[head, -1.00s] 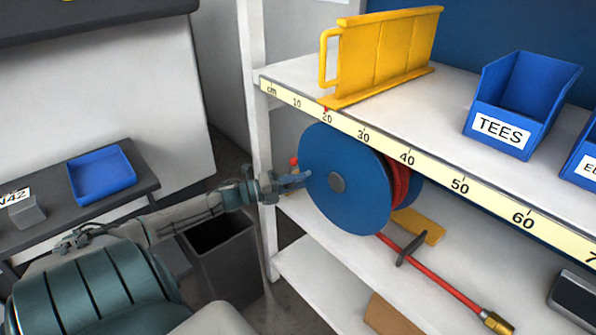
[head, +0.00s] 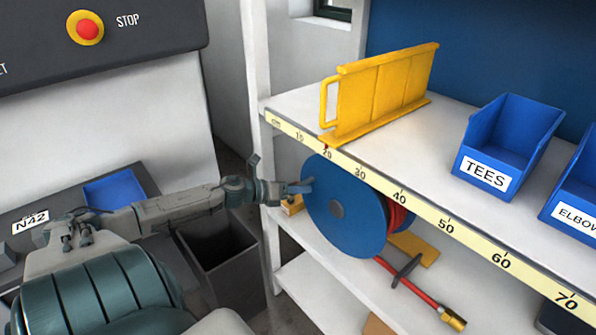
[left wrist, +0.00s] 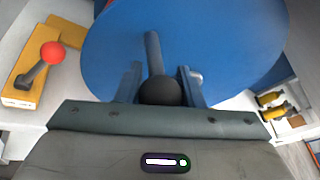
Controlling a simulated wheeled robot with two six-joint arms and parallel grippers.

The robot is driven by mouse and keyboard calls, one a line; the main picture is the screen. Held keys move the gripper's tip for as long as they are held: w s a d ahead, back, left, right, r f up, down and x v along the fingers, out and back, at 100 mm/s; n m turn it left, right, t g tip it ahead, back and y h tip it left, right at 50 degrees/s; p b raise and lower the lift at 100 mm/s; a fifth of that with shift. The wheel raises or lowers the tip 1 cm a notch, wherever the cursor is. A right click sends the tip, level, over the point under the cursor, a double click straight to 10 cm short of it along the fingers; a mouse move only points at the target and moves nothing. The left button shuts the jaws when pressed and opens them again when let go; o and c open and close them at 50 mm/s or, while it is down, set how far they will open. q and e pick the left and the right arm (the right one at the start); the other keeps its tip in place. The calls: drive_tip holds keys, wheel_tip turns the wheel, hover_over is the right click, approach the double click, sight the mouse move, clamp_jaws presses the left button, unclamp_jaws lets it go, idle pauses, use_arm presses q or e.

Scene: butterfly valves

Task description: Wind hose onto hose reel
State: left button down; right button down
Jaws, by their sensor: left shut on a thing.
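The blue hose reel (head: 335,225) stands under the top shelf, its flat side toward my left arm. The red hose (head: 420,293) is partly wound on it. Its free end runs toward the lower right past a dark guide (head: 407,270) to a brass nozzle (head: 453,318). My left gripper (head: 302,187) is at the reel's left side. In the left wrist view its fingers (left wrist: 162,84) are shut around the crank handle's dark round knob (left wrist: 160,92), in front of the blue disc (left wrist: 205,50). My right gripper is not in view.
The shelf edge with a cm scale (head: 450,228) lies just above the reel. A yellow rack (head: 380,95) and blue TEES bin (head: 505,145) stand on top. A red-knobbed lever (left wrist: 52,52) on a yellow base stands beside the reel. A grey bin (head: 220,260) is below my arm.

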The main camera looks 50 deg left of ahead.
use_arm(q)
drive_tip(key=shift+d+r+p, duration=0.2)
drive_tip(key=shift+r+p, duration=0.1)
drive_tip(key=shift+r, duration=0.2)
drive_tip(key=shift+d, duration=0.1)
drive_tip(key=c, duration=1.2)
unclamp_jaws()
drive_tip(key=shift+c, duration=0.2)
drive_tip(key=shift+o, duration=1.2)
drive_tip(key=shift+d+r, duration=0.1)
drive_tip(key=shift+d, duration=0.05)
drive_tip(key=shift+s, duration=0.1)
